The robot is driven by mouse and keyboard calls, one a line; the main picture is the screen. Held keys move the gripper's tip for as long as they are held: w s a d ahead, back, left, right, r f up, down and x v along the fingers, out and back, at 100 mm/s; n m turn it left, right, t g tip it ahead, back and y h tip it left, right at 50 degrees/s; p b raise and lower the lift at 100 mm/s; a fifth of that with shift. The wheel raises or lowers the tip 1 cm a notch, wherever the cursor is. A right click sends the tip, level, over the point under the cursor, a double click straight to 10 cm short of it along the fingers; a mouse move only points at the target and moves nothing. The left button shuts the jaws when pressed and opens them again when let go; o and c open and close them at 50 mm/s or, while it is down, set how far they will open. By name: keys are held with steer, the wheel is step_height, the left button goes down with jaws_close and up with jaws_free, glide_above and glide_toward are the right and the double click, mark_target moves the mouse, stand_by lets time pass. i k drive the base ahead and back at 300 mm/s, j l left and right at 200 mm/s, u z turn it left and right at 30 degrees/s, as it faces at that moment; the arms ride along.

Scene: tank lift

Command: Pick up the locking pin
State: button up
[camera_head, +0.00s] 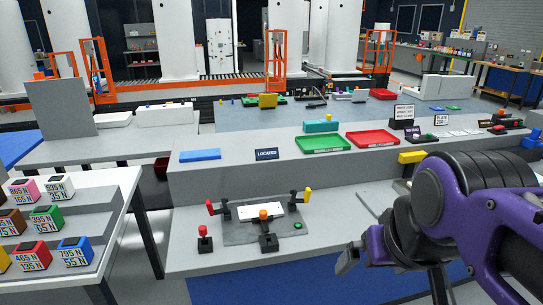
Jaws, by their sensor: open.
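A small red-topped piece (204,238) stands upright on a black base at the left front of the near grey bench; it looks like the locking pin, but it is too small to be sure. Right of it is a grey fixture plate (240,234) with a white block and red, yellow and orange-topped levers around it. My gripper (348,257), on the purple and black arm, is open and seems empty. It is over the bench's front right area, to the right of the fixture and well apart from the red-topped piece. The fingers show only partly.
A raised shelf behind the fixture holds a blue block (200,155), a green tray (322,144) and a red tray (372,138). A yellow block (412,157) is at the shelf's right. Numbered weight blocks (47,217) stand on the left table. Bench space between fixture and gripper looks clear.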

mark_target(202, 229)
steer(key=k+u, duration=0.2)
steer(key=u, duration=0.75)
steer(key=i+j, duration=0.2)
steer(key=i, duration=0.25)
steer(key=i+j, duration=0.2)
steer(key=i, duration=0.2)
steer(key=i+j+u, duration=0.15)
steer(key=k+u, duration=0.35)
steer(key=k, duration=0.55)
steer(key=i+z, duration=0.3)
steer(key=i, duration=0.55)
